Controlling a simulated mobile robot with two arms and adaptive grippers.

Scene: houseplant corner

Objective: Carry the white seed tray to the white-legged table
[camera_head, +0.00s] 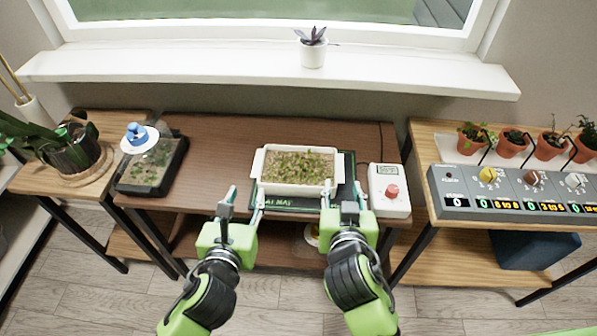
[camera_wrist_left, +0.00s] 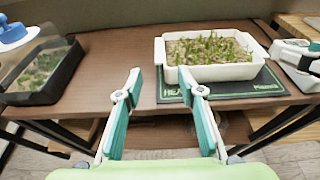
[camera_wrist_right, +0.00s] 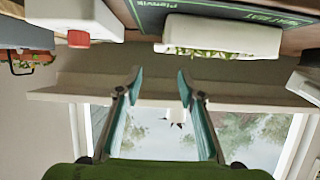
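The white seed tray (camera_head: 262,187), full of small green seedlings, sits on a dark green heat mat (camera_head: 290,204) on the brown middle table. It also shows in the left wrist view (camera_wrist_left: 215,73) and, upside down, in the right wrist view (camera_wrist_right: 215,35). My left gripper (camera_head: 245,198) is open and empty at the tray's front left. My right gripper (camera_head: 343,198) is open and empty at its front right. Both are apart from the tray in the wrist views. I cannot make out a white-legged table in the head view.
A white controller with a red knob (camera_head: 389,203) stands right of the tray. A dark tray with a blue-knobbed lid (camera_head: 150,180) is at left. A potted plant (camera_head: 313,50) sits on the windowsill. The right table (camera_head: 450,237) holds a dial panel and several terracotta pots.

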